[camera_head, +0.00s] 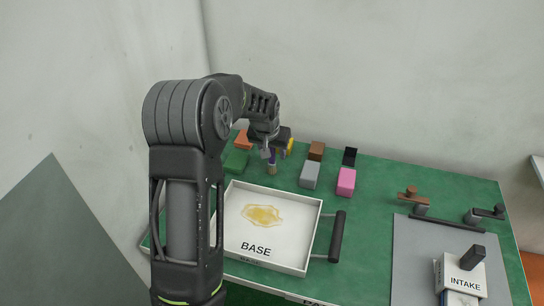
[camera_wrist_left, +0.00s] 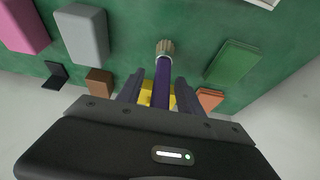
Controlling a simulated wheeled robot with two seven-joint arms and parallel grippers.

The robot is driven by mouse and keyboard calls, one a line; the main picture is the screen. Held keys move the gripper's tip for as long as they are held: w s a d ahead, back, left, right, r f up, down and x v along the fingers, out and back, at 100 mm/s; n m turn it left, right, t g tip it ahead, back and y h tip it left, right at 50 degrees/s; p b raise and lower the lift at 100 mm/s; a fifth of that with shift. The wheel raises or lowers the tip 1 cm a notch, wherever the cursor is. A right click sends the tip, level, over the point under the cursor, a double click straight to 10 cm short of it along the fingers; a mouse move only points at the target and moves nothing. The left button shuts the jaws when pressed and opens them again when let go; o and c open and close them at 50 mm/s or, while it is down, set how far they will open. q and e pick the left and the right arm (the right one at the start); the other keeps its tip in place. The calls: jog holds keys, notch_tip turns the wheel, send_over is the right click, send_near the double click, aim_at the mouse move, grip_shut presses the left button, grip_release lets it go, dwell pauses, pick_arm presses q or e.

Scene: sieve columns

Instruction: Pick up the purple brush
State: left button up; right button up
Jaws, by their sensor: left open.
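The purple brush (camera_wrist_left: 162,73) lies between the two fingers of my left gripper (camera_wrist_left: 157,86) in the left wrist view. Its tan bristles point away from the gripper, and a pale band joins them to the handle. The fingers are open, one on each side of the handle; I cannot tell whether they touch it. In the head view the brush (camera_head: 272,168) shows below my left gripper (camera_head: 268,150), bristles toward the tray, its upper handle hidden by the gripper. My right gripper is not in view.
A yellow block (camera_head: 290,147) is close behind the brush. Grey (camera_head: 309,175), pink (camera_head: 346,182), brown (camera_head: 316,151), green (camera_head: 236,162) and orange (camera_head: 241,140) blocks stand around. A white BASE tray (camera_head: 310,240) is in front. A grey board (camera_head: 415,262) lies at right.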

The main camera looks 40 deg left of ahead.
pick_arm(q)
jog(key=shift+c, duration=0.4)
grip_shut()
